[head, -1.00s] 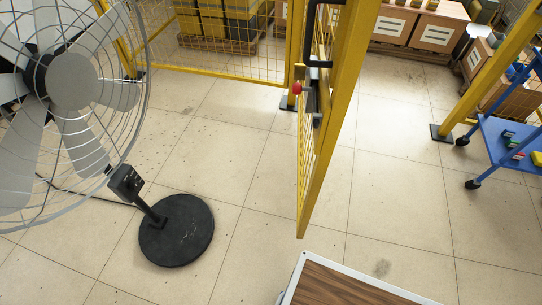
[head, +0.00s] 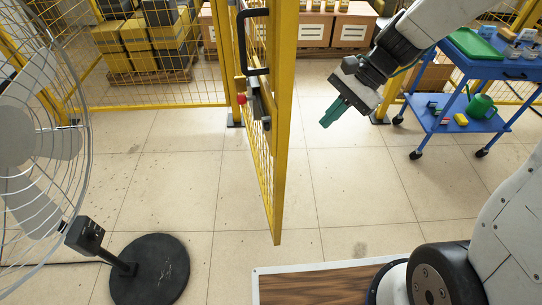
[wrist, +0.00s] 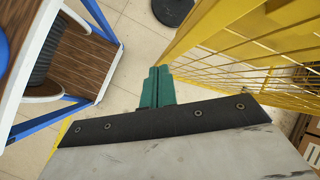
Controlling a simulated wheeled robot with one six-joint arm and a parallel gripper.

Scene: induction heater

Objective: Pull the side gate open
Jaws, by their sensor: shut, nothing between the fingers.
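The side gate (head: 279,130) is a yellow framed mesh panel, standing swung out from the fence line toward me in the head view. A black handle (head: 241,42) sits high on its left face, with a latch and a red knob (head: 241,98) below it. My gripper (head: 325,125) has green fingers, shut and empty. It is in the air to the right of the gate, apart from it, pointing down and left. In the wrist view the gripper (wrist: 157,75) shows beside the yellow gate mesh (wrist: 240,45). The handle is not clear there.
A large fan with a round black base (head: 150,270) stands at the left. A blue cart (head: 470,115) with small items is at the right. Boxes (head: 345,30) and pallets stand behind the fence. The floor between gate and cart is clear.

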